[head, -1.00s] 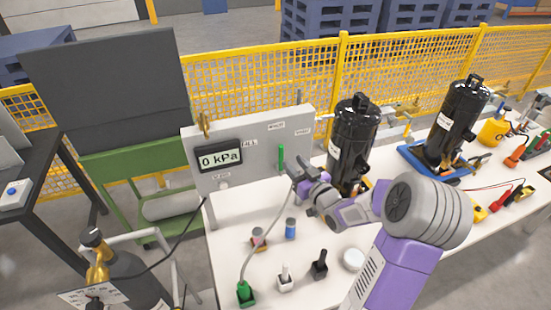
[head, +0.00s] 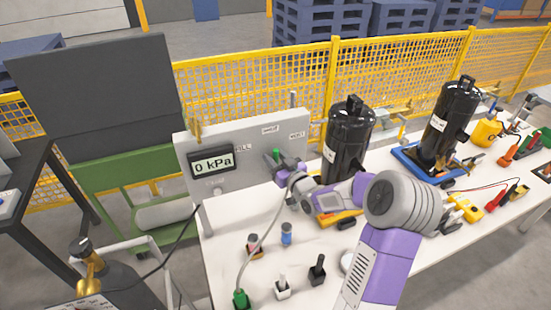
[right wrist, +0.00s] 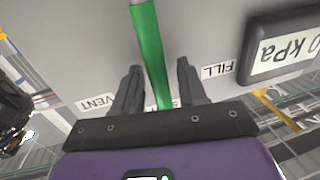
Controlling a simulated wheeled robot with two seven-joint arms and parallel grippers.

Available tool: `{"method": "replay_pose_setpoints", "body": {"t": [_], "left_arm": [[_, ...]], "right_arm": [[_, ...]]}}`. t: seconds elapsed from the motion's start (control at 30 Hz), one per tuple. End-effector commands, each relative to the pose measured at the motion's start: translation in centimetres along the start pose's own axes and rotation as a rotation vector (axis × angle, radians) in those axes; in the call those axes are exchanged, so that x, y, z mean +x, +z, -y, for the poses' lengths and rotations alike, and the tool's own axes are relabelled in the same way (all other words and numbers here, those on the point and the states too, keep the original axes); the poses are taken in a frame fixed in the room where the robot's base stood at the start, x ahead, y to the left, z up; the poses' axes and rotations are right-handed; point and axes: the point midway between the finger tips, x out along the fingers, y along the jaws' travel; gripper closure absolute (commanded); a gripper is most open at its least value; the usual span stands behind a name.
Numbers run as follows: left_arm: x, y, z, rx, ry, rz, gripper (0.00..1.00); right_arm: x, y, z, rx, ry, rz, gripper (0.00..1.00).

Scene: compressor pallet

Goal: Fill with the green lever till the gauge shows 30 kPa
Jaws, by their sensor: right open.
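The grey panel (head: 252,142) stands at the back of the white table. Its gauge (head: 213,163) reads 0 kPa. The green lever (head: 276,154) is on the panel's right part, partly hidden by my right gripper (head: 279,165) in the head view. In the right wrist view, the green lever (right wrist: 150,50) runs between the two open fingers of my right gripper (right wrist: 157,85), with a gap on each side. The FILL label (right wrist: 217,71) and VENT label (right wrist: 97,102) lie on either side of it. My left gripper is out of view.
Two black compressors (head: 350,140) (head: 452,118) stand right of the panel, the near one close to my right arm. A blue-topped cylinder (head: 286,235), a white-handled part (head: 282,288) and a black one (head: 317,270) stand on the table front. A hose runs to a green connector (head: 240,299).

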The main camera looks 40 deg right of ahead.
Motion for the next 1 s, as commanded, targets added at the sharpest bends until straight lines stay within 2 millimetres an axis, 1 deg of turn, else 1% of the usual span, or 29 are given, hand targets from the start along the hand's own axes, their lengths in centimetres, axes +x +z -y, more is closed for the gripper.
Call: {"method": "replay_pose_setpoints", "body": {"t": [0.07,0.3,0.33,0.6,0.73,0.87,1.0], "left_arm": [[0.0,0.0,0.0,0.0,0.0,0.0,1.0],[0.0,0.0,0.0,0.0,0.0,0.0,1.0],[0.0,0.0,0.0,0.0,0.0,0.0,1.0],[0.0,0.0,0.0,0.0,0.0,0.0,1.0],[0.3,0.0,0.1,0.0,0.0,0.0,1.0],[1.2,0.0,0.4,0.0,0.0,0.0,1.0],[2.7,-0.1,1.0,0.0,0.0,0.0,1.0]], "right_arm": [[0.0,0.0,0.0,0.0,0.0,0.0,0.6],[0.0,0.0,0.0,0.0,0.0,0.0,0.97],[-0.1,0.0,0.0,0.0,0.0,0.0,1.0],[-0.1,0.0,0.0,-0.001,0.0,0.0,1.0],[0.0,0.1,0.1,-0.014,0.0,0.003,1.0],[0.0,0.2,0.5,-0.054,-0.001,0.008,1.0],[-0.1,0.4,0.9,-0.129,0.004,0.023,1.0]]}}
